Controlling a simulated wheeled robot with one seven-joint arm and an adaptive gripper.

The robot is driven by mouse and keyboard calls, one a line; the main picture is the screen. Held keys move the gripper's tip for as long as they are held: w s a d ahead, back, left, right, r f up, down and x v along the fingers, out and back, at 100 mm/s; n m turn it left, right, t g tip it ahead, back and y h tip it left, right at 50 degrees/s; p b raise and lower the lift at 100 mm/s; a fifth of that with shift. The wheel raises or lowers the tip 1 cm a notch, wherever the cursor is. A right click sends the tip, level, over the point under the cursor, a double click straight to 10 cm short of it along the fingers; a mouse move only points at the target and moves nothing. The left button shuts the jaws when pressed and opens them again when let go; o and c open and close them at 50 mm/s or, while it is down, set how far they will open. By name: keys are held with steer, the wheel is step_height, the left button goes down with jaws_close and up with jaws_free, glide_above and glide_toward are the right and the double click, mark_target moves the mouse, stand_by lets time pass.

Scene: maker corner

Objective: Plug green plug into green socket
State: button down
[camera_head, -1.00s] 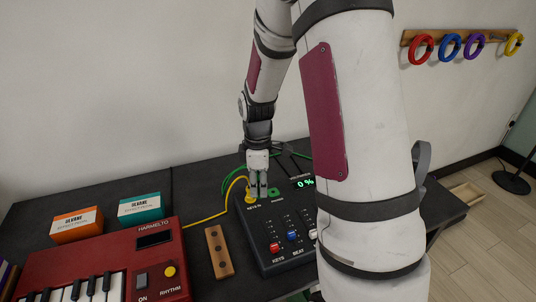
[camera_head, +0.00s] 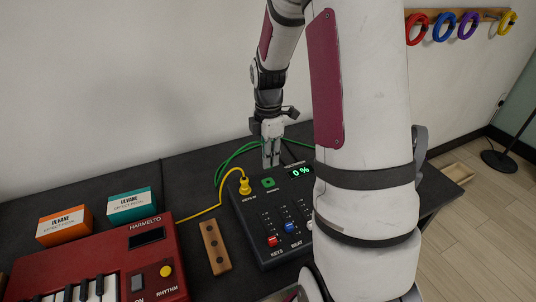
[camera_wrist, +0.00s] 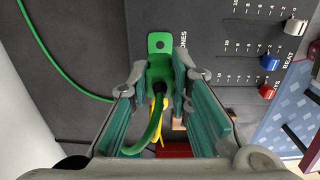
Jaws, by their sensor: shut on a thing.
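The green socket (camera_head: 268,182) is a green plate at the back of the dark mixer, beside the yellow plug. In the wrist view the green socket (camera_wrist: 160,42) shows a dark hole just beyond my fingertips. My gripper (camera_head: 271,163) points down at the mixer's back edge, close behind the socket. In the wrist view my gripper (camera_wrist: 158,82) is shut on the green plug (camera_wrist: 160,70), whose green cable curves back between the fingers. The plug's tip is hidden, and I cannot tell its height above the panel.
The yellow plug (camera_head: 245,188) stands in the mixer (camera_head: 262,222) left of the green socket, with a yellow cable. A red keyboard (camera_head: 105,262), a wooden block (camera_head: 215,247), and orange (camera_head: 64,226) and teal (camera_head: 132,204) boxes are at left. Green cable lies behind the mixer.

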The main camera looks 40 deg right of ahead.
steer(key=shift+f+b, duration=2.2)
steer(key=shift+f, duration=0.6)
steer(key=shift+p, duration=0.75)
steer(key=shift+f, duration=0.6)
stand_by(0.5)
steer(key=c, duration=1.4)
jaws_free()
step_height(320, 180, up, 12)
steer(key=shift+f, duration=0.1)
